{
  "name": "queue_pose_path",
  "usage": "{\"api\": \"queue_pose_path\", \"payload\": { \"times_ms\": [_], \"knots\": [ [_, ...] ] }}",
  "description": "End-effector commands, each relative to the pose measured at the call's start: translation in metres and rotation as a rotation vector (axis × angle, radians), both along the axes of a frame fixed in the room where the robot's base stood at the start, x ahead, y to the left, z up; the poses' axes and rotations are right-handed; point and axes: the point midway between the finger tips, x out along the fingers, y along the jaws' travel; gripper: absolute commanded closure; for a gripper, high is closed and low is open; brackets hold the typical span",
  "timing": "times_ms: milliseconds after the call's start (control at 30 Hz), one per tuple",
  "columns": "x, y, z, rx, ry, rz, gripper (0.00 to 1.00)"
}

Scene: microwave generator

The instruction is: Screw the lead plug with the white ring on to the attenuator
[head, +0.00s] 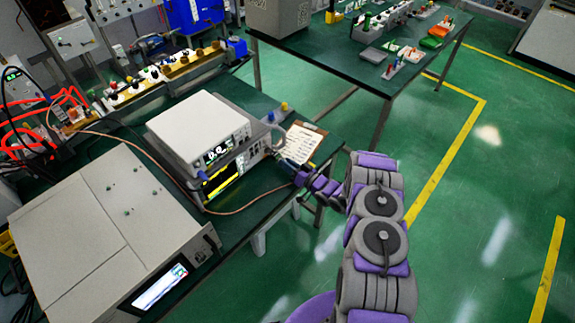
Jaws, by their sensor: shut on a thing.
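My gripper (285,163) is at the front right of the stacked instruments, close to the lower one's front panel. It is small here and shut, with a copper-coloured lead (235,212) running to it across the bench. The plug at the lead's end is hidden at the jaws, and its white ring cannot be made out. The attenuator cannot be told apart among the small fittings at the panel's right end (267,150). I cannot tell whether the plug touches it.
A white instrument (198,122) sits on a second one with a lit yellow screen (220,180). A large white generator box (95,235) stands at left. A clipboard (302,143) lies behind my gripper. Another green table (345,60) is at the back; the floor at right is clear.

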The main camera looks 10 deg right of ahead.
Motion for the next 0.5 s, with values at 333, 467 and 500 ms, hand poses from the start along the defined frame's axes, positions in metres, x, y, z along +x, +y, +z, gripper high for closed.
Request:
{"api": "queue_pose_path", "payload": {
  "times_ms": [333, 467, 500],
  "knots": [
    [0.0008, -0.0021, -0.0003, 0.032, 0.024, -0.005, 1.00],
    [0.0009, -0.0023, -0.0003, 0.031, 0.024, -0.005, 1.00],
    [0.0009, -0.0023, -0.0003, 0.031, 0.024, -0.005, 1.00]
  ]
}}
